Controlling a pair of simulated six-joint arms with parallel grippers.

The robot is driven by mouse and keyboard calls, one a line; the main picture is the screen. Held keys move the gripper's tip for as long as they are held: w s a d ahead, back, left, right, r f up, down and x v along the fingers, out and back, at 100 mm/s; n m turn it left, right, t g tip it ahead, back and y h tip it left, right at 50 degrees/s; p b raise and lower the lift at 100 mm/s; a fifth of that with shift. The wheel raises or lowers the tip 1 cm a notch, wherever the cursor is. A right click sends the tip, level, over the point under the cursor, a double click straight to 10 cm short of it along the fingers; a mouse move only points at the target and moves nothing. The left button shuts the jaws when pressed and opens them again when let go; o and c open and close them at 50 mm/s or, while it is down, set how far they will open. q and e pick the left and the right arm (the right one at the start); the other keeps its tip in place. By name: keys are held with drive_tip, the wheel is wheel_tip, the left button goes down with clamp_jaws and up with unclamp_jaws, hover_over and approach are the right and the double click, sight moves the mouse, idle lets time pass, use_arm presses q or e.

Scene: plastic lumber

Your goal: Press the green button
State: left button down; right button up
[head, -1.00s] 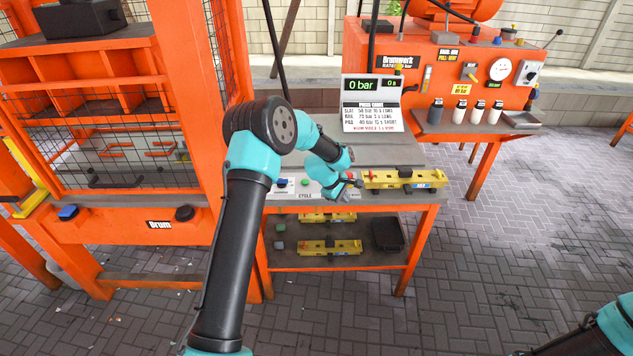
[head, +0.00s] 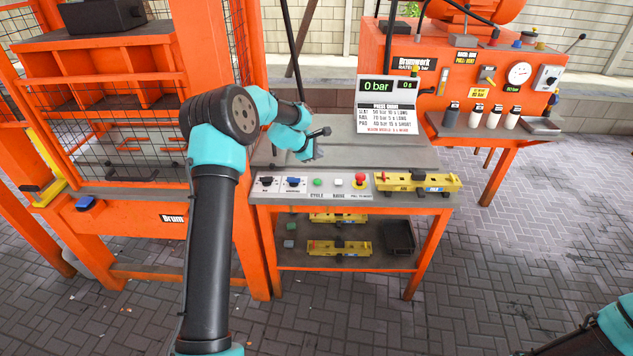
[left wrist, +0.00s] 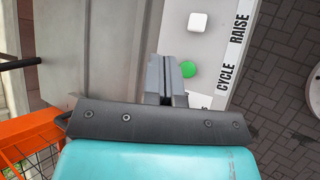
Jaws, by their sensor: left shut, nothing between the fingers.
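The green button (head: 317,182) is on the grey control panel at the front of the table, above the CYCLE label. My left gripper (head: 308,155) is behind the panel's button row, above the grey tabletop, in the head view. Its fingers (left wrist: 168,66) are shut and empty in the left wrist view. I cannot tell their exact height above the panel. My right gripper is out of view.
A white button (head: 338,181) and a red mushroom button (head: 360,180) sit right of the green one. Two dark switches (head: 293,182) are left. A yellow fixture (head: 418,183) lies right. A display sign (head: 387,104) stands behind, reading 0 bar.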

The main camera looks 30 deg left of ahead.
sight(317, 181)
use_arm(q)
drive_tip(key=shift+f, duration=0.15)
drive_tip(key=shift+f, duration=4.3)
drive_tip(key=shift+f, duration=0.15)
drive_tip(key=shift+f, duration=0.25)
